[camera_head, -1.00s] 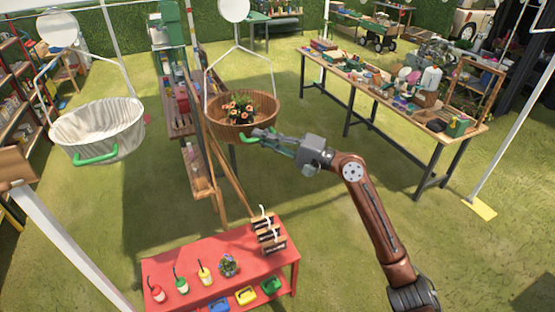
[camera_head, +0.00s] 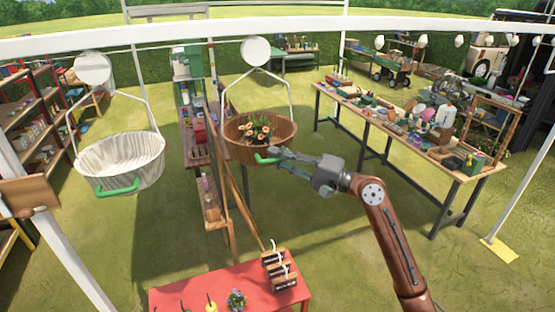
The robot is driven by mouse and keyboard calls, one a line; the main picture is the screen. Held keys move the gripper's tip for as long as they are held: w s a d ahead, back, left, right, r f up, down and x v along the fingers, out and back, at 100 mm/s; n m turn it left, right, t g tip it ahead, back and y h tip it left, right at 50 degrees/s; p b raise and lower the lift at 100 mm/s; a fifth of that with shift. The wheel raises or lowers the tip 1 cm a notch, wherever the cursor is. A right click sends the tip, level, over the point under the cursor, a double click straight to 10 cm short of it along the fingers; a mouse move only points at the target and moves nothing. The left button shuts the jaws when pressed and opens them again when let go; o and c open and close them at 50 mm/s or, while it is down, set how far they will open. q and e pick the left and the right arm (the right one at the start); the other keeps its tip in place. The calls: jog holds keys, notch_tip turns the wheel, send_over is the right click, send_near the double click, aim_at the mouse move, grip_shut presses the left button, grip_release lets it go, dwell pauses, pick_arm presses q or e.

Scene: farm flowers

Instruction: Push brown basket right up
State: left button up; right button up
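The brown wooden basket (camera_head: 285,142) hangs upright from a white wire frame under a round white disc (camera_head: 256,51). It holds orange flowers with green leaves (camera_head: 257,131). A green handle (camera_head: 266,160) sits on its front rim. My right gripper (camera_head: 277,160) is at the front of the basket, beside the handle and just below the rim. The fingers are small and overlap the handle and basket, so I cannot tell if they are closed on it. My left gripper is not in view.
A white basket (camera_head: 122,165) with a green handle hangs at the left. A red table (camera_head: 225,285) with small items stands below. A long cluttered workbench (camera_head: 410,140) is at the right. A white beam (camera_head: 300,30) crosses the top. Grass is open between the benches.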

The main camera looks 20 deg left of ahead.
jog(key=o, duration=0.3)
jog(key=shift+d+f, duration=0.1)
jog(key=shift+d, duration=0.35)
jog(key=d, duration=0.3)
jog(key=d+f, duration=0.1)
jog(key=d, duration=0.7)
jog(key=shift+s+f, duration=0.2)
jog(key=shift+s, duration=0.2)
